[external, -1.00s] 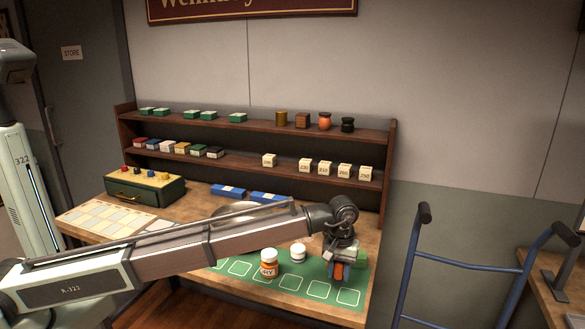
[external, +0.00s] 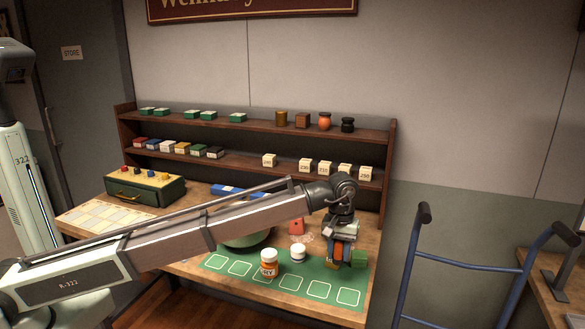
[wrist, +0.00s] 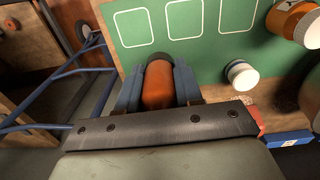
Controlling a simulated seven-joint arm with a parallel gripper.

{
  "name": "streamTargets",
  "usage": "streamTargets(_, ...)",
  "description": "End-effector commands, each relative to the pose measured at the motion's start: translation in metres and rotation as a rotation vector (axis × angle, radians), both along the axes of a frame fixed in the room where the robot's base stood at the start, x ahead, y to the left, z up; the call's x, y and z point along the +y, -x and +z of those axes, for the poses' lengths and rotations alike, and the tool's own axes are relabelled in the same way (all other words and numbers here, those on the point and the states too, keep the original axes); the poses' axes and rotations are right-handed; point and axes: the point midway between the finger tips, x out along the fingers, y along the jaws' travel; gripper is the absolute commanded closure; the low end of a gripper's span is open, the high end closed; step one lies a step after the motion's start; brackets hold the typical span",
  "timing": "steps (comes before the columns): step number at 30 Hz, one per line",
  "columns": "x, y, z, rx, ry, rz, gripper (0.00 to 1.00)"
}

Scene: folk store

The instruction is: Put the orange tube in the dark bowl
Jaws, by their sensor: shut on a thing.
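The orange tube (wrist: 158,88) with a dark cap is between the blue fingers of my gripper (wrist: 158,80) in the wrist view. My gripper is shut on it. In the external view my gripper (external: 341,252) is over the right part of the green mat, with the tube mostly hidden by the fingers. A dark green rounded thing (external: 247,240), which looks like the bowl, shows just below my forearm, left of the gripper. My arm hides much of it, so I cannot see inside.
A white-capped orange jar (external: 269,264) and a small white jar (external: 298,252) stand on the green mat (external: 240,278), left of my gripper. A red thing (external: 296,227) is behind. Shelves (external: 260,155) stand at the back.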

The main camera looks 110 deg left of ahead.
Motion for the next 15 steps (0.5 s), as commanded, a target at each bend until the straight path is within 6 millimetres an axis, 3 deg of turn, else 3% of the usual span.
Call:
streamTargets(5,0.045,0.028,0.002,-0.001,-0.001,0.06,0.82)
streamTargets(15,0.169,0.069,0.019,-0.005,-0.004,0.193,0.82)
